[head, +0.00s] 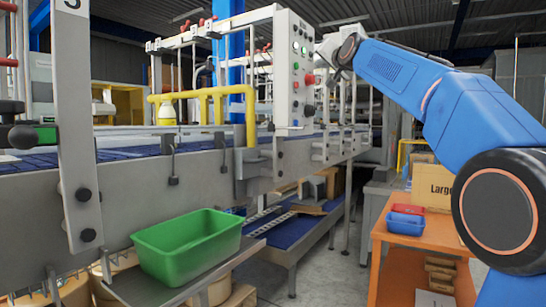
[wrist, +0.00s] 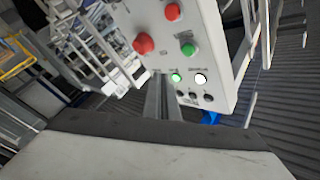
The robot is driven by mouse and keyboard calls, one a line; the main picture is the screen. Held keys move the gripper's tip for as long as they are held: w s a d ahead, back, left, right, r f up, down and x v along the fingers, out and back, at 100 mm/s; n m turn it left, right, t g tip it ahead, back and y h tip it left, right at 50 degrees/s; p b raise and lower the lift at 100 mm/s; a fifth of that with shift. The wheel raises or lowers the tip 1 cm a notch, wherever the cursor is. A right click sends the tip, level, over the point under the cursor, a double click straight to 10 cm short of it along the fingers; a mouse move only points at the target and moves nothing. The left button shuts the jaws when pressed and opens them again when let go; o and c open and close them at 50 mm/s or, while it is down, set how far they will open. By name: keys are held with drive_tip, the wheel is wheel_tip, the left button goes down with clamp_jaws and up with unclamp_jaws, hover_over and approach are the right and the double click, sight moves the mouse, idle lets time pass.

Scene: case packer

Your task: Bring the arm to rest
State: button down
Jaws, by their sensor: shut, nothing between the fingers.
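My blue arm (head: 440,95) reaches in from the right of the head view, raised above the orange cart. My gripper (head: 326,48) is at its far end, close to the right side of the white control panel (head: 294,95), and looks small there. The gripper is shut and empty. In the wrist view a pale block with a dark edge, which seems to be part of my gripper, fills the bottom. Beyond it the control panel (wrist: 207,45) shows red and green buttons, with one green and one white light lit. Whether the gripper touches the panel cannot be told.
A conveyor line (head: 130,190) with guard posts runs along the left and middle. A green bin (head: 188,245) stands on a shelf below it. Grey floor (head: 330,275) lies open between.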

drive_tip(key=s+d+f+n+g+h, duration=0.1)
drive_tip(key=s+f+g, duration=0.4)
drive_tip(key=s+f, duration=1.3)
drive_tip(key=s+d+f+n+g+h, duration=0.1)
drive_tip(key=s+d+f+n+g, duration=0.1)
drive_tip(key=s+f, duration=1.6)
drive_tip(key=s+d+f+n+g+h, duration=0.1)
drive_tip(key=s+f+g, duration=0.6)
drive_tip(key=s+f, duration=1.1)
wheel_tip(320, 180, down, 16)
drive_tip(key=shift+s+d+r+n+g, duration=0.3)
drive_tip(key=shift+d+n, duration=0.5)
drive_tip(key=shift+d, duration=0.25)
